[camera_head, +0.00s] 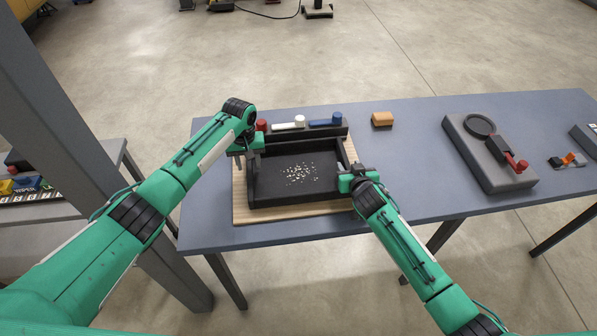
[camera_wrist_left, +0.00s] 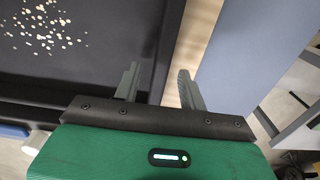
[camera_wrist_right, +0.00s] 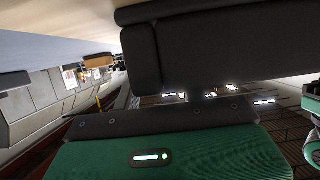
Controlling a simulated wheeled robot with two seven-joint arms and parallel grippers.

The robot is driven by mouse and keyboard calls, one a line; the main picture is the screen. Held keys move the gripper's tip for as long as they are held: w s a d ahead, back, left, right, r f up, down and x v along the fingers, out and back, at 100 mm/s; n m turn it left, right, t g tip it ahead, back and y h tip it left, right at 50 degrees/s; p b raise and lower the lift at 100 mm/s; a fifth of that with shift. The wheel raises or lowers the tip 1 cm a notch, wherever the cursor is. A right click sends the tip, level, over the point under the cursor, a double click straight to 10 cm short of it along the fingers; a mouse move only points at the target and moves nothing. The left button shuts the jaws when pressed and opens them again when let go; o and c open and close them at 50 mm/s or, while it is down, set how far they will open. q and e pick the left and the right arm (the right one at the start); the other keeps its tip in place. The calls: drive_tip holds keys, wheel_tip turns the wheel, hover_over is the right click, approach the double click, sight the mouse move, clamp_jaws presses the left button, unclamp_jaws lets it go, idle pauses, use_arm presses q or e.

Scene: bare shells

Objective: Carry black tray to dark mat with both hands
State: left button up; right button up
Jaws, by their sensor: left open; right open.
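The black tray (camera_head: 300,200) sits on a pale wooden board (camera_head: 240,215) on the grey table, with small pale pieces scattered on its floor. My left gripper (camera_head: 243,157) is open at the tray's left wall. In the left wrist view its fingers (camera_wrist_left: 158,88) stand apart on either side of the tray's wall (camera_wrist_left: 168,45). My right gripper (camera_head: 346,180) is open at the tray's right side. In the right wrist view a dark body (camera_wrist_right: 220,50), apparently the tray, fills the upper part and the fingers cannot be made out. I cannot identify a dark mat.
Behind the tray lie a red item (camera_head: 261,125), a white item (camera_head: 299,121) and a blue item (camera_head: 325,122). An orange-tan block (camera_head: 382,119) stands back right. A grey device with a dark ring (camera_head: 487,150) stands further right. The table between tray and device is clear.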

use_arm(q)
drive_tip(key=shift+f, duration=0.85)
use_arm(e)
drive_tip(key=shift+x, duration=0.8)
use_arm(q)
clamp_jaws()
use_arm(e)
clamp_jaws()
use_arm(q)
drive_tip(key=shift+r, duration=0.15)
use_arm(e)
drive_tip(key=shift+r, duration=0.1)
